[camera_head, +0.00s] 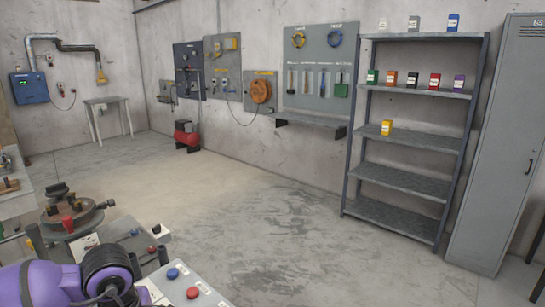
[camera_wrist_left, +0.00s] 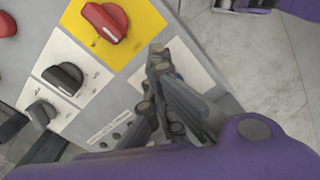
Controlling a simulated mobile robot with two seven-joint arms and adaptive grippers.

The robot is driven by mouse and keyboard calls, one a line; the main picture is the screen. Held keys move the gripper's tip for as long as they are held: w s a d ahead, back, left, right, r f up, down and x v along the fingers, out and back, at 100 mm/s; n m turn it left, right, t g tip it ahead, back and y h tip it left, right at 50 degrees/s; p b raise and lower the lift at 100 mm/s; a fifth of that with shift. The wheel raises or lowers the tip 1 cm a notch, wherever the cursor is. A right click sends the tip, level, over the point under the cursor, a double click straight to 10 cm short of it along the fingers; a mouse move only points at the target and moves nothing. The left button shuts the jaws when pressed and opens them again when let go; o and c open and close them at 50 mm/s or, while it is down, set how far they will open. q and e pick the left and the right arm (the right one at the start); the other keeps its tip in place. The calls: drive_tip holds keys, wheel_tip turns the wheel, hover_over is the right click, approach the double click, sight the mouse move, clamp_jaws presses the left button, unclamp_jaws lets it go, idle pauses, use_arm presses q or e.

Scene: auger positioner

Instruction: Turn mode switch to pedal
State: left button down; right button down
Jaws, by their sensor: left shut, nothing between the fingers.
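In the left wrist view a control panel (camera_wrist_left: 75,120) fills the left side. It carries a red rotary switch (camera_wrist_left: 104,23) on a yellow plate and two black rotary knobs, an upper one (camera_wrist_left: 63,78) and a lower one (camera_wrist_left: 41,113), on white plates. Their labels are too small to read, so I cannot tell which is the mode switch. My right gripper is not in view.
In the head view, a panel with a blue button (camera_head: 173,274) and a red button (camera_head: 193,293) is at lower left, beside my purple left arm. A round machine part (camera_head: 70,218) stands behind it. Shelves (camera_head: 405,186) and a locker (camera_head: 500,150) are at right. The middle floor is clear.

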use_arm(q)
drive_tip(key=shift+s+f, duration=0.55)
drive_tip(key=shift+f, duration=0.05)
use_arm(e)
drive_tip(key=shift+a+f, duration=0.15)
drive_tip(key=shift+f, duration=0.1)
use_arm(q)
drive_tip(key=shift+s, duration=0.35)
